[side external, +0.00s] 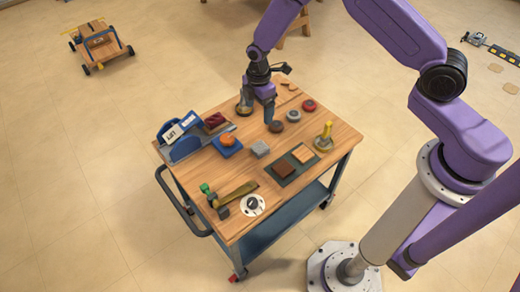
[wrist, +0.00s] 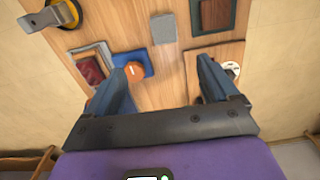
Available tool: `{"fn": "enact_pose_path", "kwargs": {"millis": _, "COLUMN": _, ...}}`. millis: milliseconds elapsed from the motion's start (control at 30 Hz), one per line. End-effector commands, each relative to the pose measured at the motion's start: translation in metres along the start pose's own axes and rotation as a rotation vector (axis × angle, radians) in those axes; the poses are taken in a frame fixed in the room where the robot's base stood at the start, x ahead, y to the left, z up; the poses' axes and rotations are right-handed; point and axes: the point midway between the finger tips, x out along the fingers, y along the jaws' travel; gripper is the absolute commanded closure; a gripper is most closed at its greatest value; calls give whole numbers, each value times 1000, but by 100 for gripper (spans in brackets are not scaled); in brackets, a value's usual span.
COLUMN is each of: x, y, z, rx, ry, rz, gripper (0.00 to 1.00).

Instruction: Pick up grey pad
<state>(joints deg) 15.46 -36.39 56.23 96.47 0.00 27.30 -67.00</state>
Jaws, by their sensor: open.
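A small grey block-like pad (side external: 260,148) lies on the wooden table top (side external: 190,180), between the blue pad and the dark tray. In the wrist view the grey pad (wrist: 163,29) shows as a flat rectangle near the top middle, ahead of the fingers. My gripper (side external: 267,108) is over the far half of the table, beyond the pad in the side view. In the wrist view my gripper (wrist: 168,75) has its two blue fingers wide apart with nothing between them. The pad is not touched by the fingers in the wrist view.
Close by are a blue pad with an orange disc (side external: 228,140), a dark tray (side external: 302,154) with wooden squares, and a brass base with a yellow handle (side external: 323,140). Round pieces (side external: 293,115) lie near the gripper. A white disc (side external: 252,205) lies at the near end.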

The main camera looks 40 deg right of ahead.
Motion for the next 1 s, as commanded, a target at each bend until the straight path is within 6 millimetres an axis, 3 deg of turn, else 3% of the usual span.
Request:
{"fn": "enact_pose_path", "kwargs": {"millis": 600, "x": 97, "y": -2, "z": 1, "rx": 3, "ry": -1, "rz": -2, "gripper": 13}}
{"fn": "enact_pose_path", "kwargs": {"millis": 1000, "x": 125, "y": -3, "z": 0, "rx": 2, "ry": 0, "rz": -1, "gripper": 13}}
